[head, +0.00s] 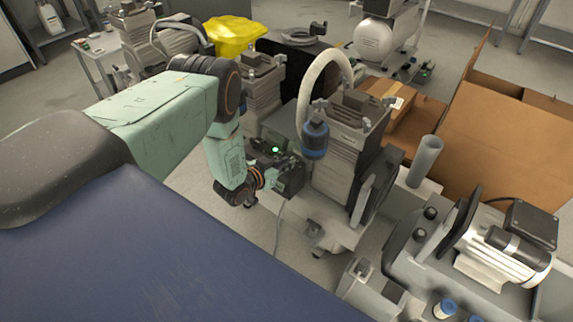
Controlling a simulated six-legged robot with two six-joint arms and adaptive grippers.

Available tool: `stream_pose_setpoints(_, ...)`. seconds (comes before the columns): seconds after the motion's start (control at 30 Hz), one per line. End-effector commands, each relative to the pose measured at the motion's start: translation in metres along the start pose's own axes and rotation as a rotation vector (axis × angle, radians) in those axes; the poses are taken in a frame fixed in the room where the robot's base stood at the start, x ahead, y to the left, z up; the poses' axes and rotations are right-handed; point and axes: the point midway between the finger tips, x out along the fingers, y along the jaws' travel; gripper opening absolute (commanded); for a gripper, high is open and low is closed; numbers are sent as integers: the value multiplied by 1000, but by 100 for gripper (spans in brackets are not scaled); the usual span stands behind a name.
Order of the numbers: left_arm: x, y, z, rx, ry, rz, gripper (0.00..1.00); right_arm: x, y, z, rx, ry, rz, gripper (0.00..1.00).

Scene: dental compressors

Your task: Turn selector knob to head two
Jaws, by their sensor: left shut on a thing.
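My left gripper (283,181) reaches in from the left, its wrist bent toward the compressor (345,160) in the middle. It is at the front of a dark control box (268,148) with a lit green light, fixed at that compressor's left side. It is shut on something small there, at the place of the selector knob. The knob itself is hidden by the gripper and wrist, so its pointer and markings cannot be read. My right gripper is not in view.
A pale hose (325,72) arches over the compressor to a blue-collared filter (315,139), close to my gripper's right.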

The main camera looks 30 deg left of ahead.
Motion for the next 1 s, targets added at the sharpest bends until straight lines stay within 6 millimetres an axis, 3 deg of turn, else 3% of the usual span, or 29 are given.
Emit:
stream_pose_setpoints(0.37,3,-12,2,128,2,297,0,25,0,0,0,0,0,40)
stream_pose_setpoints(0.8,8,-18,2,275,1,647,0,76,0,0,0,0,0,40)
stream_pose_setpoints(1.0,9,-19,0,317,0,752,0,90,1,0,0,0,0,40)
